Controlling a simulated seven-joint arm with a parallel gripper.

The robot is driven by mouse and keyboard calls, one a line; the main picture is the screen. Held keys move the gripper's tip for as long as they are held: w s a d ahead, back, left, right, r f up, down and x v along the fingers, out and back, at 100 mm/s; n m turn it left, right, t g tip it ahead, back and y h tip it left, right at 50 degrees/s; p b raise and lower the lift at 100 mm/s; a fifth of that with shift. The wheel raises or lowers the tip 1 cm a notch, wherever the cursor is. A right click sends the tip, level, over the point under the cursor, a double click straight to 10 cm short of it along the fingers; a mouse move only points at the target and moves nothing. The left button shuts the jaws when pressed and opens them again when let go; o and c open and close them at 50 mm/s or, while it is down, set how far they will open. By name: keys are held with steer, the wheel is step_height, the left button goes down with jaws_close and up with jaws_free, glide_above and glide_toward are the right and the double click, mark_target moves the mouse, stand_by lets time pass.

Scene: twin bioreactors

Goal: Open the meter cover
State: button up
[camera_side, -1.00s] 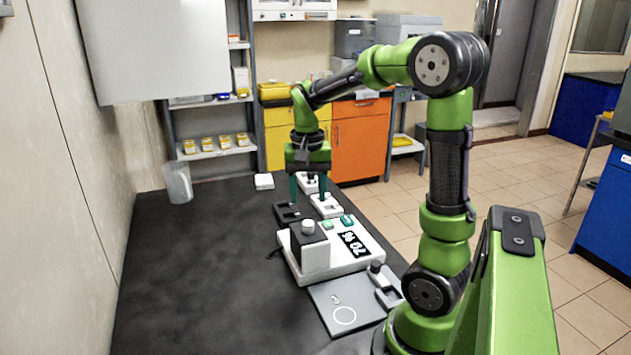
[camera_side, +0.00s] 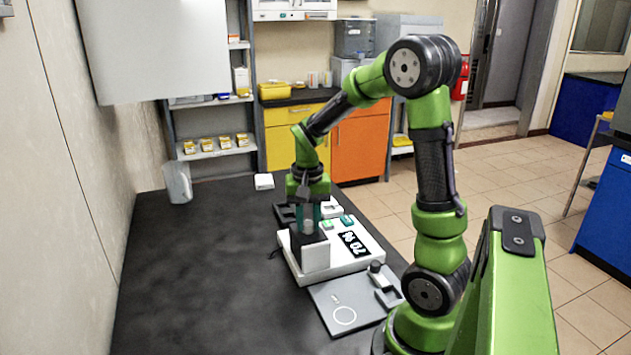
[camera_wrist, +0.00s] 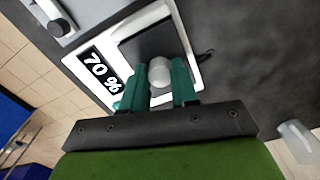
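The meter is a white box (camera_side: 342,257) with a dark "70 %" display (camera_side: 354,244); the display also shows in the wrist view (camera_wrist: 103,72). On its left end is the cover, a white block (camera_side: 316,257) with a dark top (camera_wrist: 140,46) and a pale round knob (camera_wrist: 159,72). The cover sits down on the meter. My gripper (camera_wrist: 159,84) is over the cover, one teal finger on each side of the knob. The fingers are spread by about the knob's width; whether they press on it I cannot tell. In the side view the gripper (camera_side: 309,217) stands upright at the knob.
A grey plate (camera_side: 343,309) with a ring mark lies in front of the meter, beside a small device with a dark knob (camera_side: 376,267). Behind stand a dark holder (camera_side: 285,213) and a white device (camera_side: 332,207). A clear jug (camera_side: 178,183) stands far left. The table's left side is clear.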

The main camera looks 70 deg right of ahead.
jaws_close()
steer(key=shift+w+d, duration=0.1)
steer(key=w+d, duration=0.6)
steer(key=shift+w+d, duration=0.25)
steer(key=shift+r, duration=0.1)
steer(key=o, duration=0.6)
jaws_free()
step_height(320, 180, up, 17)
